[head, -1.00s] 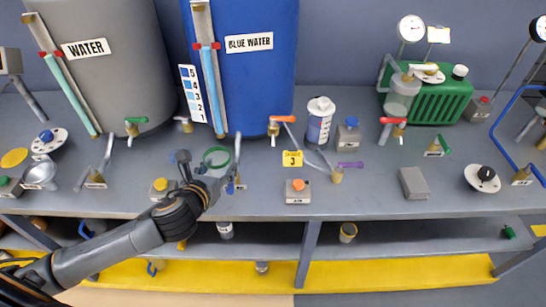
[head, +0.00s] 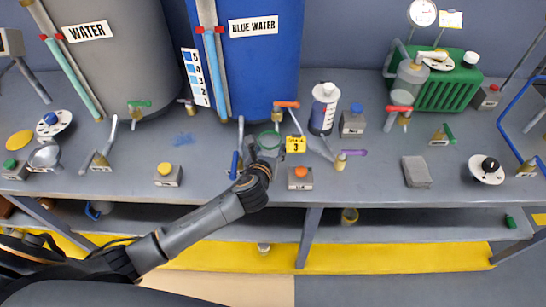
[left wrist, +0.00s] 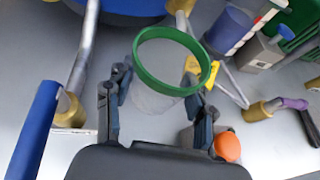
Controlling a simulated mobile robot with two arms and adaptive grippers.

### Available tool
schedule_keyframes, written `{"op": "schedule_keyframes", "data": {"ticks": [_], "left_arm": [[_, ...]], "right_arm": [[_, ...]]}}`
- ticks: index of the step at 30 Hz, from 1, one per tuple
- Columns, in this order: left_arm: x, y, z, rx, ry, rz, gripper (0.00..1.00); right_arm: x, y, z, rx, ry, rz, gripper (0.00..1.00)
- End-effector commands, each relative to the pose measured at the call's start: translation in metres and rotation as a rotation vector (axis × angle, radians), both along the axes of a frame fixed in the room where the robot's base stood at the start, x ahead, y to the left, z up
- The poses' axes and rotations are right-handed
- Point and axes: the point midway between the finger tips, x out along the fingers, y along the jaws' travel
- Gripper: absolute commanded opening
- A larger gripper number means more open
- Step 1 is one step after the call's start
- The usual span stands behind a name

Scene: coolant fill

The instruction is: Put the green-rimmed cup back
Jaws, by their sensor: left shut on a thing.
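My left gripper (head: 264,152) is shut on the green-rimmed cup (head: 268,139) and holds it near the red-handled tap (head: 286,106) of the blue tank. In the left wrist view the cup (left wrist: 150,86) has a thick green rim and a see-through body, with a finger on either side. I cannot tell whether the cup touches the table. No liquid can be made out in it. My right gripper is not in view.
A yellow sign (head: 295,144) and a box with an orange button (head: 300,178) are close on the right. A blue-handled lever (head: 235,163) is close on the left.

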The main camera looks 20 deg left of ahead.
Motion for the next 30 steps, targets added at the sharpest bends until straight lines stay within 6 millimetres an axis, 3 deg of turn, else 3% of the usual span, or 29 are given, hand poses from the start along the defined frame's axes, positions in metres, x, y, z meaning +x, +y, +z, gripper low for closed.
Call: {"op": "schedule_keyframes", "data": {"ticks": [12, 23, 24, 25, 30], "left_arm": [[0.005, -0.009, -0.042, 0.000, 0.001, 0.001, 0.21], [0.005, -0.009, -0.045, 0.000, 0.000, 0.000, 0.21], [0.005, -0.009, -0.045, -0.001, 0.000, 0.000, 0.58], [0.005, -0.009, -0.045, -0.001, 0.000, 0.000, 0.64], [0.005, -0.009, -0.045, 0.000, 0.000, 0.000, 0.64]], "right_arm": [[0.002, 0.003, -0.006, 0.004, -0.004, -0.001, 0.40], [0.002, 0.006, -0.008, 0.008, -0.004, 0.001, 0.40], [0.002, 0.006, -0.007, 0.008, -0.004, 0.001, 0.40], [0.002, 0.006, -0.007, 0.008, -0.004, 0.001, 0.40], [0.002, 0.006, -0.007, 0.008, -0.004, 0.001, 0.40]]}}
